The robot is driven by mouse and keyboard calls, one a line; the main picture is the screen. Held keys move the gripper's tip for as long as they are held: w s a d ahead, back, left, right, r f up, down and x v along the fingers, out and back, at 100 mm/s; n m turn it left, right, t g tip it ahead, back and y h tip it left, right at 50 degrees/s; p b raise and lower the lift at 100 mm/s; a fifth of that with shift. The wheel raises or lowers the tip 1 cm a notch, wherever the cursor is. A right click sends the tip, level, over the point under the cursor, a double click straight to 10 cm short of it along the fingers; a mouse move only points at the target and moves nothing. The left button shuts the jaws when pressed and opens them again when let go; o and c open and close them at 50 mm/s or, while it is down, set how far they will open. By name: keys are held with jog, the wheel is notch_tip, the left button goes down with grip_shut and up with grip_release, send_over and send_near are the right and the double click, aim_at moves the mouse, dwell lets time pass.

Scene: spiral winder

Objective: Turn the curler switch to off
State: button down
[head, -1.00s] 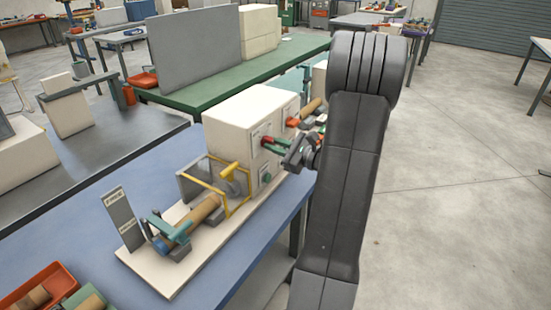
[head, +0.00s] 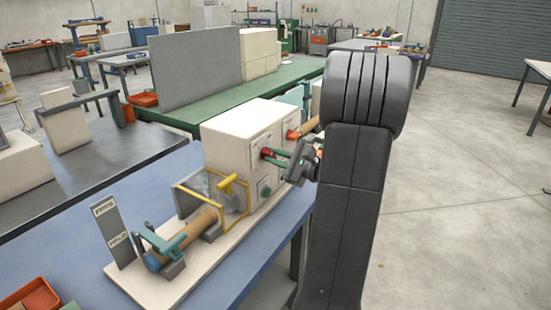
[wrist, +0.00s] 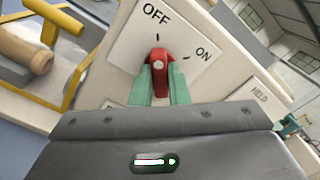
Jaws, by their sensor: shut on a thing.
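The curler switch is a red knob (wrist: 158,62) on a pale plate marked OFF and ON in the wrist view. The knob's upper end points towards the tick under OFF; the ON tick lies to its right. The knob also shows in the head view (head: 266,152) on the front of the cream box (head: 235,135). My gripper (wrist: 159,88) has its two green fingers on either side of the red knob and is shut on it. My gripper also shows in the head view (head: 272,157), reaching the knob from the right.
A yellow guard frame (head: 247,198) and a brown roller (head: 201,223) stand left of the switch. A green button (head: 265,191) sits below the knob. A HOLD label (wrist: 260,95) shows at the right in the wrist view. Open floor lies right of my arm.

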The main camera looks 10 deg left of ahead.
jog(key=c, duration=1.4)
grip_release()
jog(key=v, duration=1.3)
jog(key=shift+d+b, duration=0.4)
jog(key=shift+b, duration=0.05)
jog(key=shift+s+a, duration=0.1)
jog(key=p+x, duration=0.1)
jog(key=x, duration=1.2)
jog(key=shift+a, duration=0.35)
jog(key=shift+d, duration=0.1)
